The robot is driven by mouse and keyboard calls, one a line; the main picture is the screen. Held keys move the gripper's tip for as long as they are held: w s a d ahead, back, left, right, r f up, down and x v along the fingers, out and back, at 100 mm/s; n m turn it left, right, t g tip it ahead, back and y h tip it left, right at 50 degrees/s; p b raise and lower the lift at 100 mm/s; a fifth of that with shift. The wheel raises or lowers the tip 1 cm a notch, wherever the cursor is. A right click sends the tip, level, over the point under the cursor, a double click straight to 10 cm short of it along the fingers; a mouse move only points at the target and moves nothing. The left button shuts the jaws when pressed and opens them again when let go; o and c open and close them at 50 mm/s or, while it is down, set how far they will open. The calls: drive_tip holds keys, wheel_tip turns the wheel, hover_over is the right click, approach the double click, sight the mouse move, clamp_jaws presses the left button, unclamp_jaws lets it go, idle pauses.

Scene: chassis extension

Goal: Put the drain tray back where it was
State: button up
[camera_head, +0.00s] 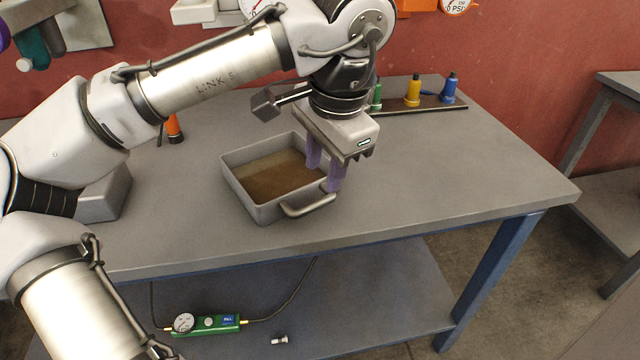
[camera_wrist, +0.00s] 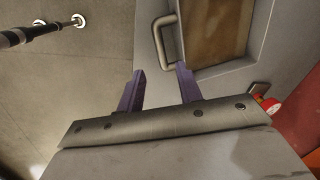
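The grey drain tray (camera_head: 239,192) stands on the workbench, with a brown surface inside; I cannot tell whether that is liquid. Its bar handle (camera_head: 308,209) sticks out from the front right wall. My gripper (camera_head: 323,178) points down at the tray's right end, its two purple fingers spread apart with nothing between them. In the wrist view the handle (camera_wrist: 158,42) lies just beyond the open fingers (camera_wrist: 160,69), with its lower end close to the right fingertip. The tray's rim (camera_wrist: 212,70) also shows there. I cannot tell whether a finger touches the tray.
The workbench (camera_head: 430,190) is clear to the right of the tray. A rack (camera_head: 432,106) with green, yellow and blue bottles stands behind. An orange-topped item (camera_head: 173,128) stands at the left. On the lower shelf lie a green gauge unit (camera_head: 212,325) and a small fitting (camera_head: 280,340).

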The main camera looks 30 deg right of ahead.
drive_tip(key=v, duration=0.2)
drive_tip(key=shift+r, duration=0.25)
